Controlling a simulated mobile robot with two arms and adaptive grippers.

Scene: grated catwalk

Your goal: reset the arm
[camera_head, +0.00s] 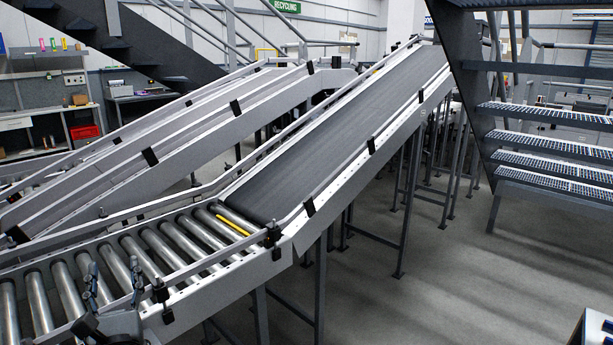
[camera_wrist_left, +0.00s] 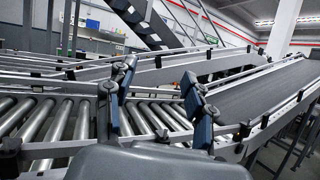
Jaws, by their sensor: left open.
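My left gripper (camera_head: 114,284) is at the lower left of the head view, in front of the roller conveyor (camera_head: 165,243). Its two fingers stand up and apart, with nothing between them. In the left wrist view the same open gripper (camera_wrist_left: 158,95) shows both dark fingers, with blue-grey pads, against the rollers behind. I cannot tell whether it touches the conveyor's side rail.
An inclined dark belt (camera_head: 335,125) rises from the rollers to the upper right. Metal stairs (camera_head: 550,145) stand at the right. Grey floor (camera_head: 455,275) is open at the lower right. A shelf with a red bin (camera_head: 85,132) is far left.

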